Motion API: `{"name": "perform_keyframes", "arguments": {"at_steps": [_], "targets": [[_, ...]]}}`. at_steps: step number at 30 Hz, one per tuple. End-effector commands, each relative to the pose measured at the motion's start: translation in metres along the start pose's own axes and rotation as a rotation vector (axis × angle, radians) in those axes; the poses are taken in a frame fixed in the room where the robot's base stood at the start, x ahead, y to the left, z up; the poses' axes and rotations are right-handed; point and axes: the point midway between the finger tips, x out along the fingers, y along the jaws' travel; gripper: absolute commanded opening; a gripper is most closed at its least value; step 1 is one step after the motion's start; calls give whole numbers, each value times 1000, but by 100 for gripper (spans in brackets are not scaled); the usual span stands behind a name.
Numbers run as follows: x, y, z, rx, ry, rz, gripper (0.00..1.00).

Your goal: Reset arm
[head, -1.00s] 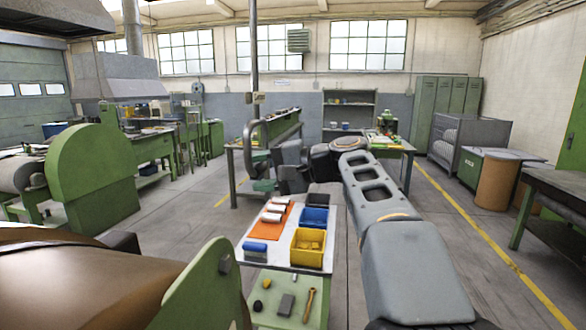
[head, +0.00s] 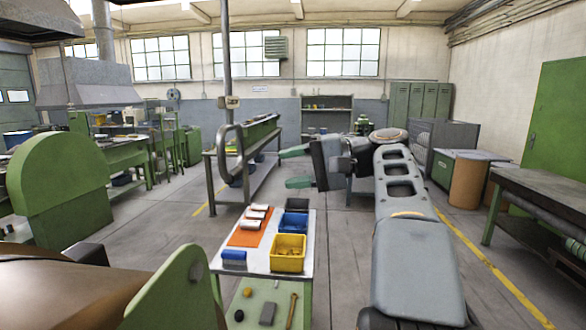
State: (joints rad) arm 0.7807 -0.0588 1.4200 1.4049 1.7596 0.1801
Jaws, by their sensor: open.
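My grey arm (head: 410,250) reaches forward on the right side of the head view. It bends at the far end, and its wrist points left. My gripper (head: 290,167) has two green fingers spread apart, one above the other, with nothing between them. It appears in mid-air, beyond the small cart and in front of the long bench in the picture. I cannot tell its exact distance from the bench.
A white-topped cart (head: 262,262) stands near, holding a yellow bin (head: 288,253), a blue bin (head: 293,225) and an orange mat (head: 243,238). A dark workbench (head: 545,185) stands at right. Floor between cart and benches is clear.

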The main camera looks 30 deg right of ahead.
Motion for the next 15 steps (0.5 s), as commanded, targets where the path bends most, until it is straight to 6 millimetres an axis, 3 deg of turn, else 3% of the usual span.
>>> {"name": "perform_keyframes", "arguments": {"at_steps": [12,15], "targets": [[0,0,-3,-8,15,-1,50],[0,17,-19,3,94,55,50]]}}
